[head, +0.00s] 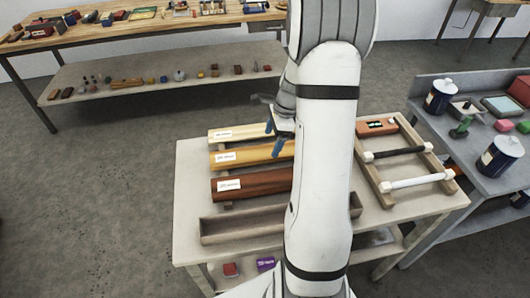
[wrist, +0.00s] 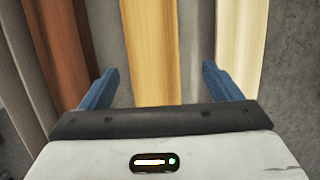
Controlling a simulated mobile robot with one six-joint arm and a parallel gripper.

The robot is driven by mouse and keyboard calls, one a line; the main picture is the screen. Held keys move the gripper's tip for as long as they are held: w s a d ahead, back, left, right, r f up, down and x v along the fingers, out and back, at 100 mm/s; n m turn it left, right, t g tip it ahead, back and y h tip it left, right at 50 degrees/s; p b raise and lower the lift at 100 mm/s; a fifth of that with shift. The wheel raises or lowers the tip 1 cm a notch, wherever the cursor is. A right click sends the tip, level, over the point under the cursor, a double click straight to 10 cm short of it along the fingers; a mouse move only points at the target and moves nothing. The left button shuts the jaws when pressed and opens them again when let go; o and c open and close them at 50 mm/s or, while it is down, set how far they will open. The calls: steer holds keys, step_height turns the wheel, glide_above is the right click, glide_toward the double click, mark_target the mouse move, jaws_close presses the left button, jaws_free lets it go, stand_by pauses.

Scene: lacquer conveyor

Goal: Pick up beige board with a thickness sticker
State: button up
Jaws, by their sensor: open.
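Three boards with white stickers lie side by side on a rack on the table. The palest, beige one (head: 245,132) is at the back, a golden-tan one (head: 250,154) is in the middle, and a red-brown one (head: 262,184) is in front. My arm hides their right ends in the head view. My gripper (head: 273,138) is open and empty, above the rack. In the wrist view, its blue fingers (wrist: 160,68) lie on either side of the golden-tan board (wrist: 151,50). The beige board (wrist: 240,40) is right of them, the red-brown board (wrist: 62,45) left. Sticker text is not legible.
An empty wooden trough (head: 240,226) lies along the table's front. A wooden frame (head: 373,176) with a dark bar and a white bar stands right of my arm. A side table with cans (head: 500,155) is at far right.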

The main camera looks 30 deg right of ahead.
mark_target(269, 150)
steer(key=x, duration=0.3)
steer(key=shift+s+a+f, duration=0.1)
steer(key=shift+s+f, duration=0.05)
steer(key=shift+f, duration=0.2)
steer(key=c, duration=1.3)
